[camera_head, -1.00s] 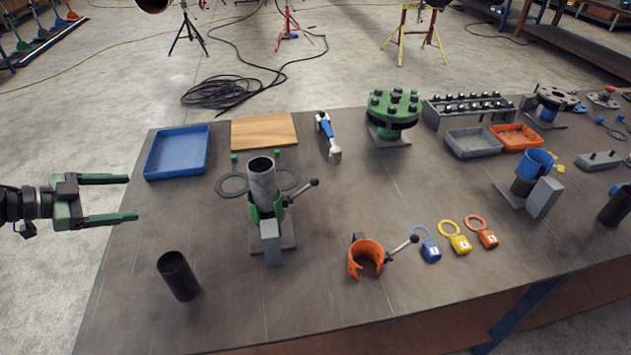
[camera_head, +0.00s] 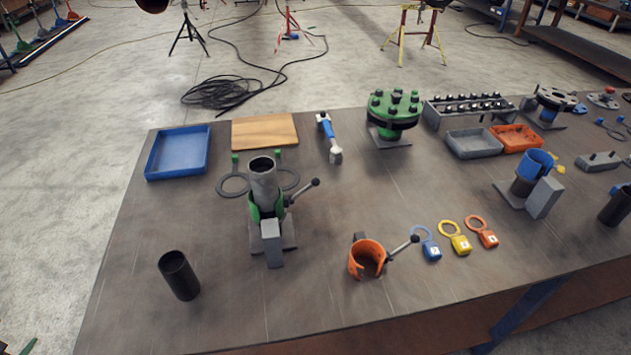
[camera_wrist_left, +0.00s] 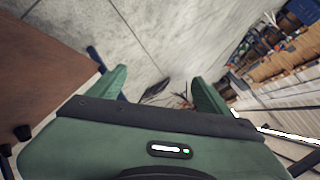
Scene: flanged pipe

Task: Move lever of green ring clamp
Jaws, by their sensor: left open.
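The green ring clamp (camera_head: 254,209) sits around the lower part of an upright grey pipe (camera_head: 264,184) on a grey stand. Its lever (camera_head: 302,191) sticks out to the right and slightly up, ending in a black knob. My left gripper (camera_wrist_left: 160,92) is open and empty in the left wrist view, with its two green fingers apart. Only a green tip of it shows at the bottom left corner of the head view, off the table and well away from the clamp. My right gripper is not in view.
A dark tube (camera_head: 179,276) stands front left of the clamp. An orange clamp (camera_head: 367,258) with its own lever lies to the right. A blue tray (camera_head: 178,153), a wooden board (camera_head: 265,131) and a blue-handled tool (camera_head: 329,138) lie behind. The table front left is mostly clear.

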